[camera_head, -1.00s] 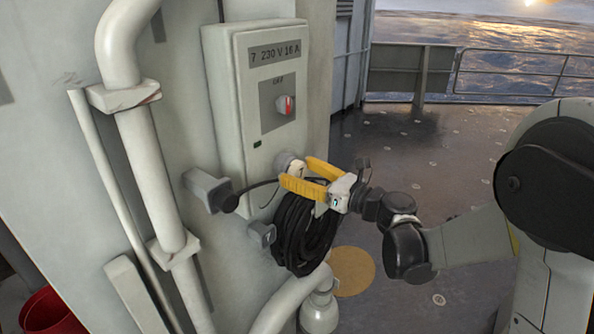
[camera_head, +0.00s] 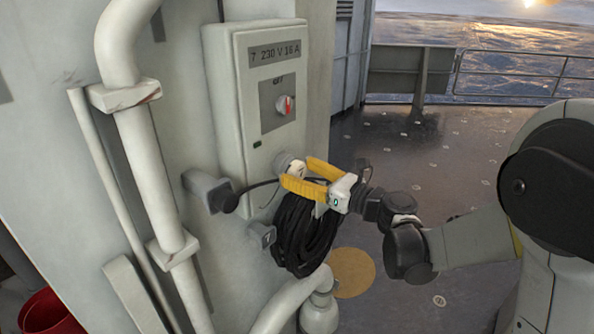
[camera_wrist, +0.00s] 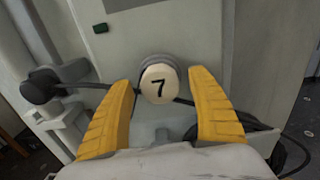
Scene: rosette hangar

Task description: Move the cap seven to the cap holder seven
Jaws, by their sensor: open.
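The cap seven (camera_wrist: 157,87) is a round, cream cap marked "7" on the lower front of the grey switch box. In the head view, it shows partly behind my fingers (camera_head: 297,170). My gripper (camera_wrist: 160,78) has yellow fingers and is open. In the wrist view, the fingertips stand on either side of the cap, with a visible gap on each side. A small grey bracket marked "7" (camera_head: 266,237), which looks like the cap holder seven, sits on the wall below left of the box. It is empty as far as I can see.
The switch box (camera_head: 226,110) is labelled "7 230 V 16 A" and has a red knob (camera_head: 285,105). A black plug (camera_head: 224,199) sits in a grey wall mount at left. A black cable coil (camera_head: 300,240) hangs under my gripper. White pipes (camera_head: 145,150) run at left. Deck at right is open.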

